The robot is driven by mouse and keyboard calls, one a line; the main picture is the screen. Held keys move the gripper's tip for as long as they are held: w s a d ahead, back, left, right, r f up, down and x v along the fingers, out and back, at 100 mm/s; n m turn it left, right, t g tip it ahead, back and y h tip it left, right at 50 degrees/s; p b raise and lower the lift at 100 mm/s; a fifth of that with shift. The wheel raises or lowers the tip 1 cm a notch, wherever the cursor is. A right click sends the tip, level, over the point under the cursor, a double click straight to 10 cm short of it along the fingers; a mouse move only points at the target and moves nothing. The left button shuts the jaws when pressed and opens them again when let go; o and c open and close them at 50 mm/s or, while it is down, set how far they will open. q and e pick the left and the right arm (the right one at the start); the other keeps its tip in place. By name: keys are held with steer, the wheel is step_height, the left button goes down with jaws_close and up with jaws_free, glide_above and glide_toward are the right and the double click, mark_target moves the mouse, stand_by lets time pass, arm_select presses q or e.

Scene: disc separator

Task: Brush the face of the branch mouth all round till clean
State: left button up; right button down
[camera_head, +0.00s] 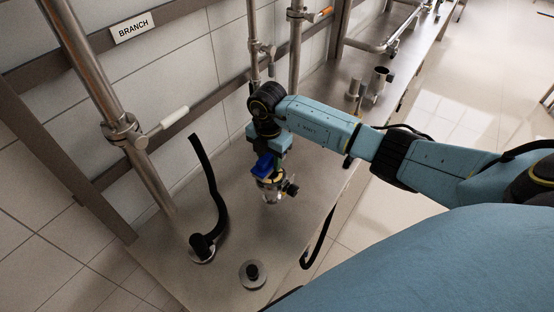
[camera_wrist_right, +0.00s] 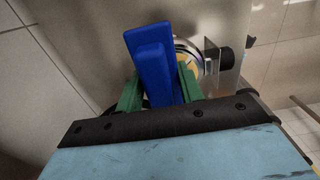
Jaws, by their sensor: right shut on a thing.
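My right gripper (camera_head: 268,150) is shut on a blue block-shaped tool, likely the brush (camera_head: 263,165), above the bench. In the right wrist view the blue tool (camera_wrist_right: 155,60) stands between the green fingers of my right gripper (camera_wrist_right: 160,88). Its bristles are hidden. Just beyond it is a round metal mouth (camera_wrist_right: 188,48) with a yellowish inner part, partly covered by the tool. In the head view a shiny round fitting with a yellow ring (camera_head: 272,190) is right below the tool. I cannot tell whether tool and mouth touch. My left gripper is not in view.
A BRANCH sign (camera_head: 132,27) hangs on the rail near a steel pipe with a clamp (camera_head: 123,131). A curved black hose (camera_head: 212,185) and a disc with a black knob (camera_head: 252,274) stand on the bench (camera_head: 170,265). Metal cups (camera_head: 380,77) stand farther back.

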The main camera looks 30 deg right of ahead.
mark_target(261, 163)
steer(key=shift+w+a, duration=0.35)
steer(key=shift+a, duration=0.1)
steer(key=shift+s+a+p, duration=0.95)
steer(key=shift+a+p, duration=0.1)
steer(key=shift+p, duration=0.05)
steer(key=shift+s+a, duration=0.15)
steer(key=shift+a, duration=0.15)
steer(key=shift+f, duration=0.1)
steer(key=shift+s+d, duration=0.1)
